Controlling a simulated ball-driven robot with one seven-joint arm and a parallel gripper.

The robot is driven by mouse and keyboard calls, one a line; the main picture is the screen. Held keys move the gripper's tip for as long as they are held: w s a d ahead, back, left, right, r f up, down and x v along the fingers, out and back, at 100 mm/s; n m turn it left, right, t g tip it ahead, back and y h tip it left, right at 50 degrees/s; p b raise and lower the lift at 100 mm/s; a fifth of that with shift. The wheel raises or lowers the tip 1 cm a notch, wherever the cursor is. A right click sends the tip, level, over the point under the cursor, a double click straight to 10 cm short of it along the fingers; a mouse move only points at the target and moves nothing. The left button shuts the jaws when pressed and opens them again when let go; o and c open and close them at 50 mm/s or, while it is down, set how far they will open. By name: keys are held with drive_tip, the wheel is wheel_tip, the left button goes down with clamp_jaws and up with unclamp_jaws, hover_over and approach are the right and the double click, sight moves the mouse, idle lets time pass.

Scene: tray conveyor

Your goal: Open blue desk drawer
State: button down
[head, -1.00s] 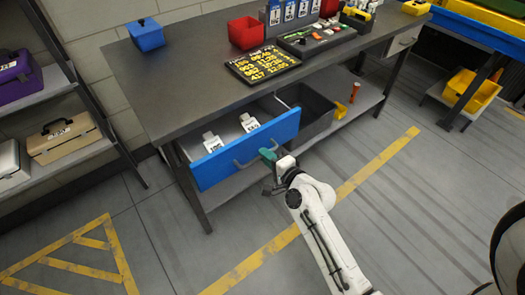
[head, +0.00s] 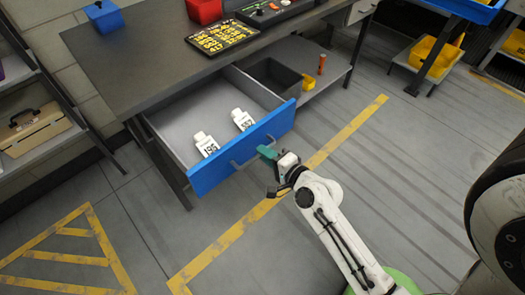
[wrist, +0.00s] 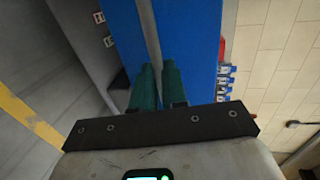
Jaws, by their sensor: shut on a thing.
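The blue desk drawer (head: 211,172) is pulled well out from under the grey desk, with its interior visible in the head view. Two white bottles lie inside, one labelled 196 (head: 206,145) and one 557 (head: 243,120). My gripper (head: 267,153) is at the drawer's front. In the wrist view, its green fingers (wrist: 158,72) are closed around the grey bar handle (wrist: 150,30), with the blue front (wrist: 192,32) just beyond. The handle part between the fingers is hidden.
The desk top (head: 130,62) holds a blue box (head: 103,17), a red bin (head: 204,10) and a number board (head: 222,37). A dark bin (head: 272,78) sits on the lower shelf beside the drawer. The floor in front is clear, with yellow lines.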

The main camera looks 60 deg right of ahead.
drive_tip(key=c, duration=1.2)
unclamp_jaws()
drive_tip(key=shift+o, duration=0.2)
drive_tip(key=b+v, duration=0.1)
drive_tip(key=v, duration=0.9)
drive_tip(key=shift+s+a, duration=0.2)
drive_tip(key=shift+s, duration=0.15)
drive_tip(key=w+a+f+n+g+y+p, duration=0.1)
drive_tip(key=a+n+g+y+p, duration=0.15)
drive_tip(key=a+n, duration=0.3)
drive_tip(key=w+a+n+g+y+p, duration=0.1)
drive_tip(key=w+a+n+g+y, duration=0.2)
drive_tip(key=n, duration=0.4)
drive_tip(key=s+a+r+n+g+h+p, duration=0.1)
drive_tip(key=s+r+n+g+p, duration=0.1)
drive_tip(key=s+n+g, duration=0.6)
drive_tip(key=shift+a+p, duration=0.25)
drive_tip(key=shift+p, duration=0.5)
